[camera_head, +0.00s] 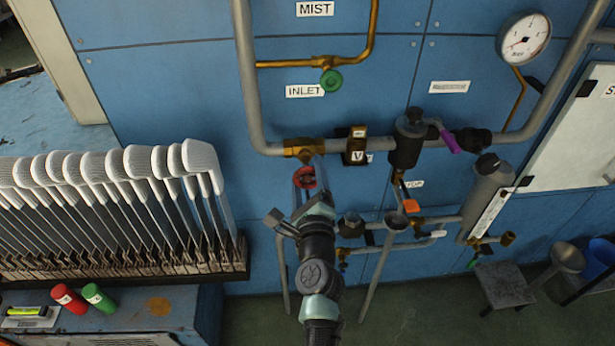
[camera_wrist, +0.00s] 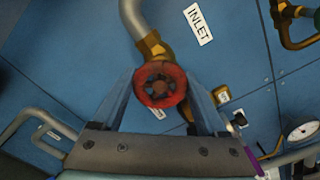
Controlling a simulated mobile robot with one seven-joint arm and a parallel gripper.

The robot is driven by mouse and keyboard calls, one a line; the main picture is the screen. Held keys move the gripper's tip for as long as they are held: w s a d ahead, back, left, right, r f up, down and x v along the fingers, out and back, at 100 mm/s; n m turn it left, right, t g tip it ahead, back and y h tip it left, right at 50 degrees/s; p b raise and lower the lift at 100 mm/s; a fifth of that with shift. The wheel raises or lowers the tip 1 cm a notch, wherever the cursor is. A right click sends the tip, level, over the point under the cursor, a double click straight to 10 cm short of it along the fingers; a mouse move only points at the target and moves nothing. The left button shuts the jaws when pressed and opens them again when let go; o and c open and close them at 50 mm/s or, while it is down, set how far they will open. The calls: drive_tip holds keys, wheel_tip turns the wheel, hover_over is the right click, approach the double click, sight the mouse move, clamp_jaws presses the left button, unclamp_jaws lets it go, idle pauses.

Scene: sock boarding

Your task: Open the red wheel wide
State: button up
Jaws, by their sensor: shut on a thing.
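The red wheel (camera_head: 305,177) sits below a brass valve body (camera_head: 304,150) on the grey pipe, under the INLET label. In the wrist view the red wheel (camera_wrist: 160,84) faces me at centre, between the two fingers of my gripper (camera_wrist: 163,95). The fingers stand one on each side of its rim and appear shut on it. In the head view my arm comes up from the bottom and my gripper (camera_head: 304,190) reaches the wheel, partly hiding it. How far the wheel is turned cannot be told.
A small green wheel (camera_head: 331,80) sits on the brass pipe above. A black valve with a purple lever (camera_head: 449,141) and a round gauge (camera_head: 524,38) are to the right. A rack of white sock boards (camera_head: 120,262) stands left. Thin pipes run beside my arm.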

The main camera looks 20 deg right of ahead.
drive_tip(key=n+b, duration=0.1)
drive_tip(key=n, duration=0.5)
drive_tip(key=shift+f+n, duration=0.15)
drive_tip(key=shift+n, duration=0.15)
drive_tip(key=n+b, duration=0.2)
drive_tip(key=n, duration=0.4)
drive_tip(key=n+b, duration=0.1)
drive_tip(key=n, duration=0.3)
drive_tip(key=shift+f, duration=0.1)
drive_tip(key=n+b, duration=0.2)
drive_tip(key=n, duration=0.1)
drive_tip(key=shift+n, duration=0.3)
drive_tip(key=n+b, duration=0.2)
drive_tip(key=n, duration=0.3)
drive_tip(key=shift+n+b, duration=0.4)
drive_tip(key=o, duration=1.3)
